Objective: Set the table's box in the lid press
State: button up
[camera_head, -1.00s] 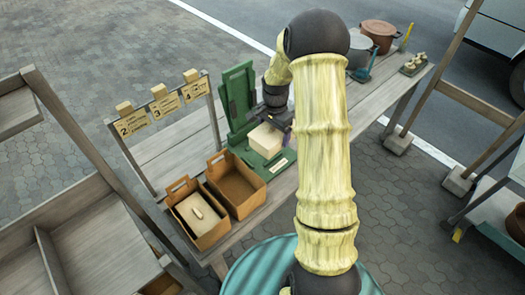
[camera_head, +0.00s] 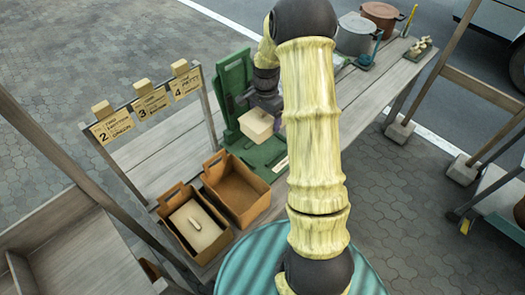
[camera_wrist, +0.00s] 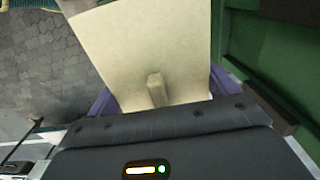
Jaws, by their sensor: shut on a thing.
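A cream box (camera_head: 256,124) with a small raised tab (camera_wrist: 155,88) is held in my gripper (camera_head: 267,107). The wrist view shows the box (camera_wrist: 140,45) between my gripper's purple fingers (camera_wrist: 165,97). The box looks slightly tilted. The green lid press (camera_head: 235,84) stands on the table, with an upright back plate and a low base (camera_head: 268,154). In the head view the box overlaps the press base and lies in front of the back plate; a gap below it is hard to judge. My arm hides part of the press's right side.
Two brown open bins (camera_head: 236,190) stand in front of the press; the left bin (camera_head: 178,238) holds another cream lidded piece (camera_head: 194,226). Numbered signs (camera_head: 149,103) stand at the table's left edge. Pots (camera_head: 355,36) stand at the far end. Bare planks (camera_head: 165,145) lie left of the press.

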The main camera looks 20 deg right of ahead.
jog(key=f+b, duration=0.2)
jog(key=f, duration=0.1)
jog(key=f+b, duration=0.1)
jog(key=b, duration=0.1)
jog(key=shift+w+f, duration=0.3)
jog(key=shift+f, duration=0.05)
jog(key=shift+r, duration=0.1)
jog(key=shift+f+p, duration=0.45)
jog(key=shift+f, duration=2.7)
jog(key=shift+f, duration=0.25)
jog(key=f, duration=0.3)
jog(key=shift+d+f, duration=0.15)
jog(key=shift+d, duration=0.05)
jog(key=shift+a, duration=0.1)
